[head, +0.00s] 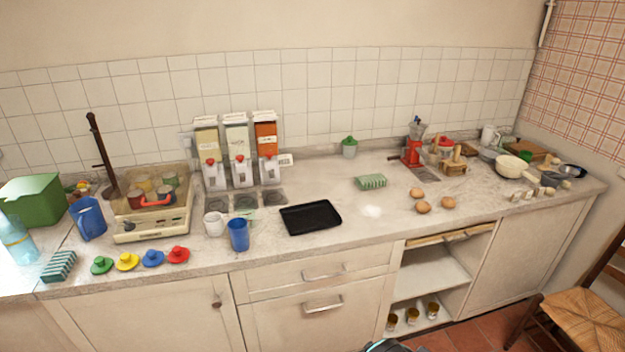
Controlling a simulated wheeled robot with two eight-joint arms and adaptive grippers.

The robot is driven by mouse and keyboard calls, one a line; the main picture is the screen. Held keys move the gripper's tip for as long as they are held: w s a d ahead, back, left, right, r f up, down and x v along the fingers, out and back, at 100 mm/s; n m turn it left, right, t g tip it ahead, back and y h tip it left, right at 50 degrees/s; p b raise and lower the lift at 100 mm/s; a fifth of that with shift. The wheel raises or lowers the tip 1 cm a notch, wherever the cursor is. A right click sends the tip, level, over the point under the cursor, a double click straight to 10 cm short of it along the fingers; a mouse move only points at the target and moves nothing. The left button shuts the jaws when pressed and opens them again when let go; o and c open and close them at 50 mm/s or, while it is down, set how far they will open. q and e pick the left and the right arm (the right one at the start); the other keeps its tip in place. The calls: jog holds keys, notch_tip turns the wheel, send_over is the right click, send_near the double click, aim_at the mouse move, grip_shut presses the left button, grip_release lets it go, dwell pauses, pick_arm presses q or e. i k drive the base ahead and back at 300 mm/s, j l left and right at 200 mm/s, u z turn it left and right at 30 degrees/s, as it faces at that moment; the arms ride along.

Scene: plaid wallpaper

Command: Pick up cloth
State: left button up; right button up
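A folded green-and-white striped cloth (59,267) lies at the front left of the counter, beside a row of coloured lids. A second small green block-like item (371,182), pale on its front side, lies further back right of the middle; I cannot tell whether it is a cloth or a sponge. Neither of my grippers shows in the head view, and nothing touches either item.
A black tray (310,217) lies mid-counter, with a blue cup (238,235) and a white mug (214,223) left of it. A blue jug (89,218) stands behind the striped cloth. Eggs (423,207) lie right of centre. A chair (580,310) stands at right.

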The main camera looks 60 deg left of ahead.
aim_at(376, 180)
jog(key=u, duration=1.55)
jog(key=i+l+u, duration=0.1)
jog(key=i+l, duration=0.15)
